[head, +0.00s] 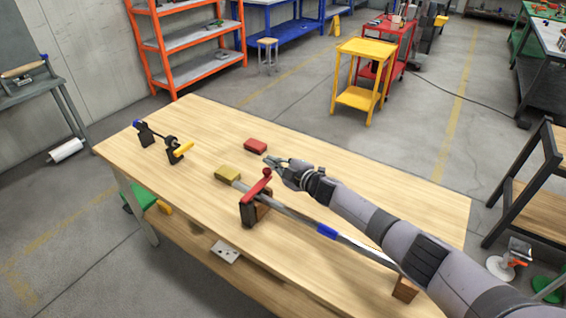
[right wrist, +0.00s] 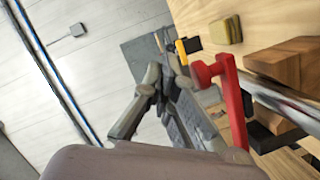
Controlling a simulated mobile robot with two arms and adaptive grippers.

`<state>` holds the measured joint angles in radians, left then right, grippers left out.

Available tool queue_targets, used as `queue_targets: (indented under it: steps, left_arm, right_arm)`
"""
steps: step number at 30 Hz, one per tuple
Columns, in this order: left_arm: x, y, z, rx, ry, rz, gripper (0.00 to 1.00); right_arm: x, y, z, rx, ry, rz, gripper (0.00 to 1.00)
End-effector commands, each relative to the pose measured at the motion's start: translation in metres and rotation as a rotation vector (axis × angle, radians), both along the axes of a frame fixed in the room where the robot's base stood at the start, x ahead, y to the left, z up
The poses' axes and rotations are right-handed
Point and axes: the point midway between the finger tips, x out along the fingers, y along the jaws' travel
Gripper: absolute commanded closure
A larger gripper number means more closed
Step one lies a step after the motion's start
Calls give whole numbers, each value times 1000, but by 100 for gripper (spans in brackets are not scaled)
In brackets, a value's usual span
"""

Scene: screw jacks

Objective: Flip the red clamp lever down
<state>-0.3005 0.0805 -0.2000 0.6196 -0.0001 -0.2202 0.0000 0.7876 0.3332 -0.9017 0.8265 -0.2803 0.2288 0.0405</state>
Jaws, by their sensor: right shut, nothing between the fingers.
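The red clamp lever (head: 257,187) sits on a dark clamp block (head: 249,214) on the wooden table. It slants from the block toward its round knob, near my right gripper (head: 268,161). In the right wrist view the lever (right wrist: 235,105) is a red bar with its knob turned toward my fingers. My right gripper (right wrist: 163,75) is shut and empty, just beside the knob; a small gap seems to separate them. A grey bar (head: 290,215) with a blue band runs through the clamp under my right forearm. My left gripper is out of view.
A yellow block (head: 227,173) lies close to the clamp, and a red block (head: 255,146) behind it. The table's right back area (head: 400,190) is clear.

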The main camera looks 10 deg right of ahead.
Motion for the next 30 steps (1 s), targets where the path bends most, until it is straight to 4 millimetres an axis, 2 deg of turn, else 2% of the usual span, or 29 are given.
queue_targets:
  steps: [1, 6, 7, 8, 21, 30]
  left_arm:
    - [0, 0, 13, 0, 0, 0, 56]
    - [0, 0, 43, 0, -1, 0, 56]
    - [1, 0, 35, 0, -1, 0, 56]
    - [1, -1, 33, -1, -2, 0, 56]
    - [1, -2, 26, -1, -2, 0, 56]
    - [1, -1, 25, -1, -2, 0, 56]
  right_arm:
    - [0, -1, 13, 0, -1, -1, 100]
    - [-1, -5, 44, 0, -1, -4, 100]
    - [-5, -12, 35, -4, 1, -7, 100]
    - [-10, -16, 34, -4, 1, -6, 100]
    - [-59, -64, 54, -1, -1, -3, 100]
    - [-69, -73, 59, 0, 1, -5, 100]
